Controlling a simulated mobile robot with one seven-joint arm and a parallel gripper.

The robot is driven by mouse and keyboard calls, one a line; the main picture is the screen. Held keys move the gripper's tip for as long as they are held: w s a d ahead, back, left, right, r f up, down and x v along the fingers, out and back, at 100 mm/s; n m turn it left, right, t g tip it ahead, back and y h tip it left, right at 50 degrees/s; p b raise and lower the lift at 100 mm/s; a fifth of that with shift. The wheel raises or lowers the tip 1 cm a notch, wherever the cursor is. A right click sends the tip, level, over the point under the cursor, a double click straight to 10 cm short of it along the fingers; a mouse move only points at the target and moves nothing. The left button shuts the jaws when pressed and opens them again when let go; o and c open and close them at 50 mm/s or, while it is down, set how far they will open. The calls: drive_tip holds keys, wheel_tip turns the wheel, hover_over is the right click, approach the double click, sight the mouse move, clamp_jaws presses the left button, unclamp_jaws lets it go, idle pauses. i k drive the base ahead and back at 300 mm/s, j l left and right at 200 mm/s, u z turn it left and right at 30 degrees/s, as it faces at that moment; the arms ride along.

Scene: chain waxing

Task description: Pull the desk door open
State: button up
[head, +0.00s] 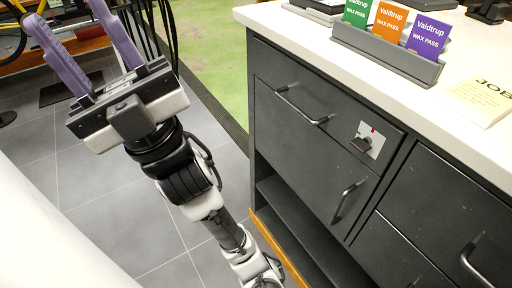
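The desk (310,22) is a dark grey cabinet with a white top, filling the right half of the head view. Its front has a panel with a slanting bar handle (300,105), and a dark knob on a white plate with a red mark (368,145). I cannot tell for certain which panel is the door; all front panels look shut. My gripper (67,14) is at the upper left, its two purple fingers spread and empty. It is well apart from the desk and points away from it.
An open shelf space (300,222) is low in the desk front. Another handle (474,262) is at the lower right. A card holder (388,55) and a yellow paper (480,97) lie on the top. Grey tiled floor (110,205) is free between my arm and a white surface at left.

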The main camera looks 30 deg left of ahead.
sight(336, 183)
drive_tip(key=u, duration=0.45)
drive_tip(key=k+l, duration=0.1)
drive_tip(key=l, duration=0.75)
drive_tip(key=k+l, duration=0.15)
drive_tip(key=l, duration=0.3)
drive_tip(key=z, duration=0.05)
